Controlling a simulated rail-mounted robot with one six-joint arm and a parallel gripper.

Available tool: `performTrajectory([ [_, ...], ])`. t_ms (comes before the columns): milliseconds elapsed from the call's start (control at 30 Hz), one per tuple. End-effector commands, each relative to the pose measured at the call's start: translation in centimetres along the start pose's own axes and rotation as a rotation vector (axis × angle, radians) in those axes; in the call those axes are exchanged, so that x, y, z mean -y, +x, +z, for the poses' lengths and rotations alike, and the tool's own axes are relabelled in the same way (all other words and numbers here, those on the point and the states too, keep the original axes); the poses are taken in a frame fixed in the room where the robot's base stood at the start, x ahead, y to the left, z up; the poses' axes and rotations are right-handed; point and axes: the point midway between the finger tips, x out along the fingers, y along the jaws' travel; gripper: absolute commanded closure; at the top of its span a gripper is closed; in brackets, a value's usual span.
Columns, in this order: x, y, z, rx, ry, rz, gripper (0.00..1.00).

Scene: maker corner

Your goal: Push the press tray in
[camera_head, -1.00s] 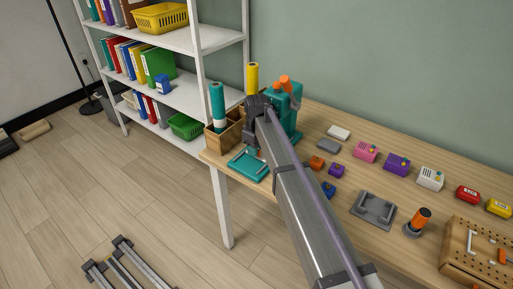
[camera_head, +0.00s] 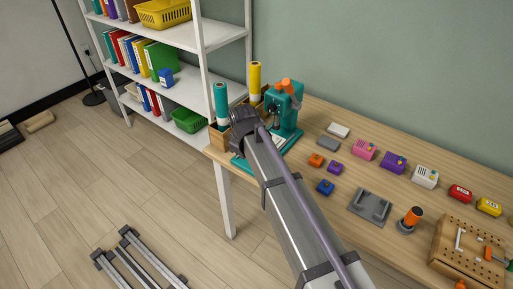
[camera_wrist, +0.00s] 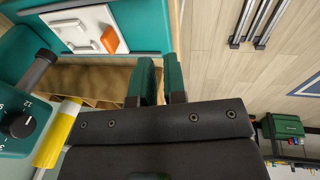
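The teal press (camera_head: 285,108) with an orange handle stands at the table's far left end. Its teal tray (camera_head: 238,163) extends toward the near table edge, partly hidden by my arm. In the wrist view the tray (camera_wrist: 150,28) lies beyond my fingers, with a white plate (camera_wrist: 82,27) and an orange block on it. My gripper (camera_wrist: 160,84) is above the table end beside the tray. Its two fingers are close together with a narrow gap, and I see nothing clearly held. Contact with the tray cannot be told. In the head view my arm hides the fingertips.
A wooden box (camera_head: 220,137) with teal (camera_head: 221,105) and yellow rolls (camera_head: 255,80) stands by the press. Small colored blocks, a grey fixture (camera_head: 370,207) and a pegboard box (camera_head: 470,246) lie to the right.

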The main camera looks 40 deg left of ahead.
Motion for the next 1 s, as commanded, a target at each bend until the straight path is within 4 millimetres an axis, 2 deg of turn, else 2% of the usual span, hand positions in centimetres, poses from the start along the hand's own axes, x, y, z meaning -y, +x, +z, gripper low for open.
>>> performTrajectory([
  [33, 3.0, 0.2, 2.9, -0.074, 0.024, 0.095, 0.93],
  [67, 3.4, -0.4, 3.3, -0.124, 0.046, 0.151, 0.96],
  [100, 3.2, -1.3, 3.5, -0.184, 0.076, 0.212, 1.0],
  [200, 1.7, -2.5, 2.3, -0.284, 0.134, 0.291, 1.0],
  [433, 1.2, -1.8, 1.6, -0.3, 0.155, 0.293, 1.0],
  [567, 0.8, -0.1, 1.2, -0.299, 0.155, 0.292, 1.0],
  [967, -1.7, 7.9, -1.0, -0.298, 0.154, 0.292, 1.0],
  [1000, -2.7, 7.2, -1.0, -0.297, 0.156, 0.293, 1.0],
])
